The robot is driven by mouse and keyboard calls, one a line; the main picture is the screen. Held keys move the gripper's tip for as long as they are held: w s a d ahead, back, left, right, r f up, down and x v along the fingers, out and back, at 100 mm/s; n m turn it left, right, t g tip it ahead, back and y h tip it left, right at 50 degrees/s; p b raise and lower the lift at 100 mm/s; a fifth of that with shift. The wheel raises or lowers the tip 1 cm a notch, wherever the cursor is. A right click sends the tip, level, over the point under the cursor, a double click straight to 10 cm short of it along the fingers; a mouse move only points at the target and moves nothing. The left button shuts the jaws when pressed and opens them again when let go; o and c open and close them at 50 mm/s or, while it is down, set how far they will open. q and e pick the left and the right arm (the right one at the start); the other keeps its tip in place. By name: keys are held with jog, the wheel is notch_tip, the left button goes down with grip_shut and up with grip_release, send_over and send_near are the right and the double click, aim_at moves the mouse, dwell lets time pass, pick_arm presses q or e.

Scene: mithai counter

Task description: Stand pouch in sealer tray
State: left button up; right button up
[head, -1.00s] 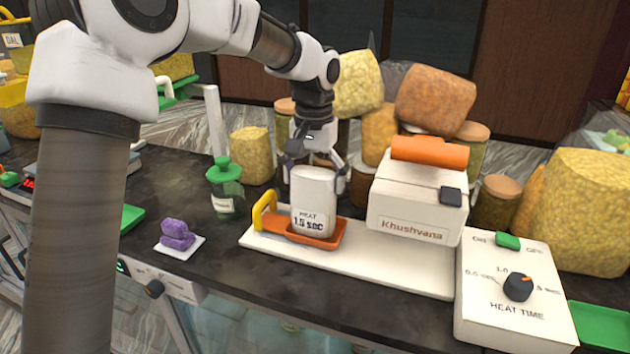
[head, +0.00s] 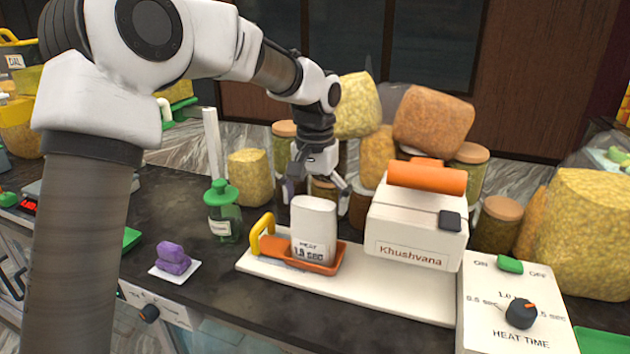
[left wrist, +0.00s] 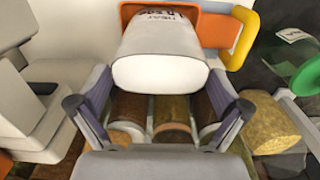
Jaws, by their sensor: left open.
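The white pouch (head: 313,232), printed "HEAT 1.5 SEC", stands upright in the orange sealer tray (head: 333,266), which has a yellow handle (head: 262,233). My left gripper (head: 316,192) is open above and slightly behind the pouch, clear of its top. In the left wrist view the pouch (left wrist: 160,72) shows beyond the open fingers (left wrist: 155,118), with its pale end facing the camera and the orange tray (left wrist: 215,27) around its far end. My right gripper is not in view.
The sealer (head: 415,220), marked "Khushvana", stands right of the tray on a white base (head: 390,296). A control box (head: 510,290) is at the front right. A green bottle (head: 222,215) and purple blocks (head: 173,257) are on the left. Jars and snack bags crowd the back.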

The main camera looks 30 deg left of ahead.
pick_arm(q)
notch_tip(320, 180, up, 11)
jog(key=b, duration=0.2)
jog(key=shift+f, duration=0.15)
jog(key=shift+c, duration=0.4)
dwell(0.6)
